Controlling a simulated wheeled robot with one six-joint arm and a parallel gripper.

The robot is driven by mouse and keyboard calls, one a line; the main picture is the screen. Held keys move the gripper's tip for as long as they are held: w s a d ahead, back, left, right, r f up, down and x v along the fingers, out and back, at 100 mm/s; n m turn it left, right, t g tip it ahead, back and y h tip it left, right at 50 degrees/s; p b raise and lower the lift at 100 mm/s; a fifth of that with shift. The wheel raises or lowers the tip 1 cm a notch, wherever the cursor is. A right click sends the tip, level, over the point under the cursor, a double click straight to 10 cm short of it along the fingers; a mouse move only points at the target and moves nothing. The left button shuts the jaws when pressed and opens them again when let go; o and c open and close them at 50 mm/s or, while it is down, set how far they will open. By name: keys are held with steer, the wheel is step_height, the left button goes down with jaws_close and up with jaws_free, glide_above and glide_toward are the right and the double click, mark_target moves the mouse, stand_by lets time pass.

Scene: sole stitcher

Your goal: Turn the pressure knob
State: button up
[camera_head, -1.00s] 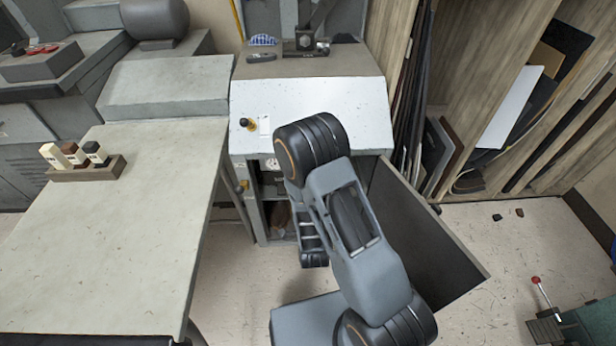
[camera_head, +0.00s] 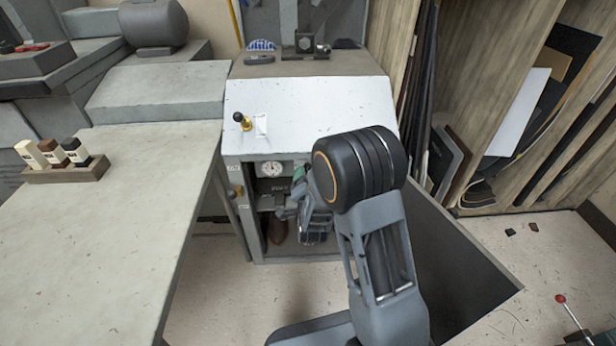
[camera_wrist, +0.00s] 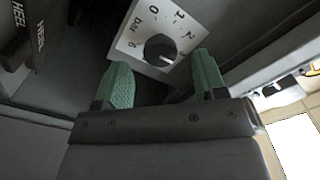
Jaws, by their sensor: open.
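The pressure knob (camera_wrist: 160,48) is a round black dial on a white plate (camera_wrist: 135,42) marked "bar" with numbers around it, in the top middle of the wrist view. My gripper (camera_wrist: 163,76) is open, with one green finger on each side below the knob. The fingers appear short of the knob, and nothing is between them. In the head view my gripper (camera_head: 297,183) is at the open cabinet front (camera_head: 262,215) of the machine, partly hidden by my arm. I cannot make out the knob there.
A round white gauge (camera_head: 271,169) sits inside the cabinet's upper left. The open cabinet door (camera_head: 455,265) stands to the right of my arm. A worktable (camera_head: 130,220) is at left. A black-topped lever (camera_head: 242,121) stands on the machine top. Dark labels reading "HEEL" (camera_wrist: 38,34) show at left.

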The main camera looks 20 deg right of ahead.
mark_target(308, 172)
steer(key=shift+w+d+b, duration=0.15)
steer(key=shift+w+d, duration=0.05)
steer(key=shift+w, duration=0.6)
steer(key=shift+w+d+b, duration=0.15)
steer(key=shift+w, duration=0.65)
steer(key=shift+c, duration=0.5)
steer(key=c, duration=0.8)
steer(key=shift+n, duration=0.3)
steer(key=n, duration=0.3)
steer(key=shift+n, duration=2.5)
